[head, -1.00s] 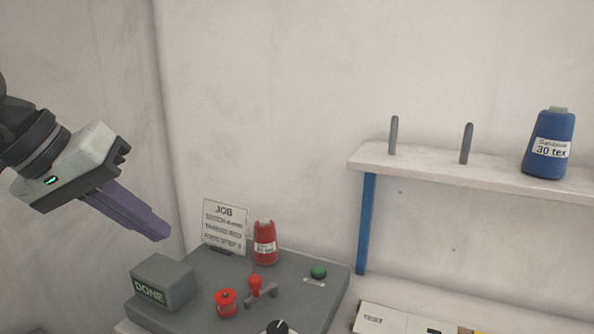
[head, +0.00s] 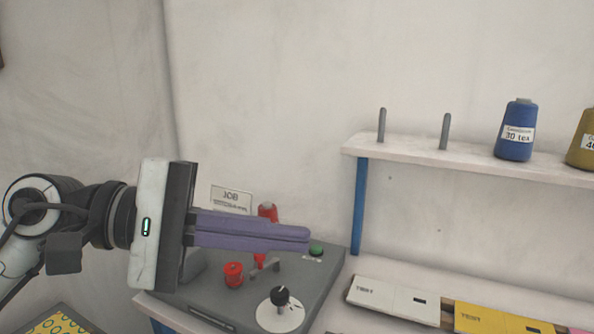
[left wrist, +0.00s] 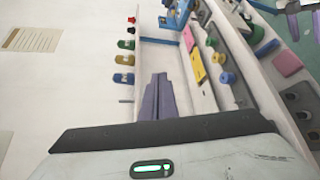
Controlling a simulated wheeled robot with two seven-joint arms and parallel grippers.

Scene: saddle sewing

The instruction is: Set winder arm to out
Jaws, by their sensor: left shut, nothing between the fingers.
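The winder arm (head: 265,269) is a small grey lever with a red knob on the grey machine top, beside a red bobbin (head: 233,275). My left fingers partly cover the knob, and the lever's exact setting is hard to read. My left gripper (head: 308,239) is shut and empty, its purple fingers pointing right across the view in front of the machine top. In the left wrist view its fingers (left wrist: 158,95) lie together with nothing between them.
A JOB card (head: 231,198) and red thread cone (head: 268,211) stand behind my fingers. A green button (head: 316,249) and a black-knobbed dial (head: 280,310) are close by. A shelf (head: 430,158) with pegs and a blue cone (head: 516,130) is at right.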

